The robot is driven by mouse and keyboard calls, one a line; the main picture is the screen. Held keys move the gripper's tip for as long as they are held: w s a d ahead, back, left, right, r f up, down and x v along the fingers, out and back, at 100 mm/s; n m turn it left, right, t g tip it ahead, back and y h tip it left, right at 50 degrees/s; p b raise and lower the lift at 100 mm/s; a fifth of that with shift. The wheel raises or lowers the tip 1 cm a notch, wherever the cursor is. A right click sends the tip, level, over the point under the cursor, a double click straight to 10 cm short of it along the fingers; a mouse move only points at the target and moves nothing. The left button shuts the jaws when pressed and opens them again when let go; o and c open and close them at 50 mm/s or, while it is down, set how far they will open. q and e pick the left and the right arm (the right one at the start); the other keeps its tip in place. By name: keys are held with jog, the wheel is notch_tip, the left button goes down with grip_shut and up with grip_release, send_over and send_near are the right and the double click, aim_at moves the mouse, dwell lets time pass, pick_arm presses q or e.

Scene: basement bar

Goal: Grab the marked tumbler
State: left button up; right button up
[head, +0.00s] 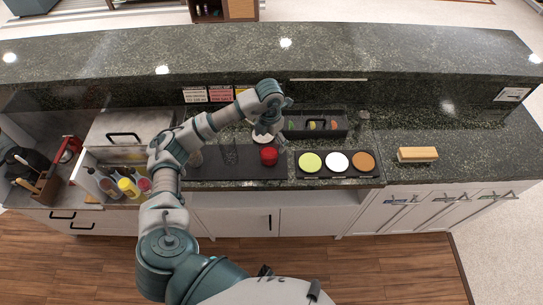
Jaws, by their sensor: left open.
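A small red round object (268,156) stands near the right end of the dark bar mat (225,168); it may be the marked tumbler, but it is too small to tell. My left arm reaches up from the bottom left, over the mat. My left gripper (268,132) is open, just behind the red object in the picture. A pale round shape shows partly behind the gripper, and I cannot tell what it is. My right gripper is not in view.
A black tray with green, white and orange discs (337,162) lies right of the mat. A dark garnish box (325,125) stands behind it. A yellow-topped block (417,154) lies further right. Several bottles (127,187) stand at left. The raised granite ledge (350,55) runs behind.

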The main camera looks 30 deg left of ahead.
aim_at(268, 153)
pick_arm(q)
jog(key=f, duration=0.1)
jog(key=a+f, duration=0.1)
jog(key=f, duration=0.2)
jog(key=shift+a+f, duration=0.2)
jog(key=shift+a, duration=0.1)
jog(key=f, duration=0.2)
jog(key=f+p, duration=0.1)
jog(key=shift+w+d+f, duration=0.1)
jog(key=shift+w+f, duration=0.25)
jog(key=shift+w, duration=0.05)
jog(key=shift+d+f, duration=0.4)
jog(key=shift+f, duration=0.1)
jog(key=c, duration=0.3)
jog(key=shift+a, duration=0.4)
jog(key=c, duration=1.2)
jog(key=shift+d+r, duration=0.1)
jog(key=shift+d, duration=0.1)
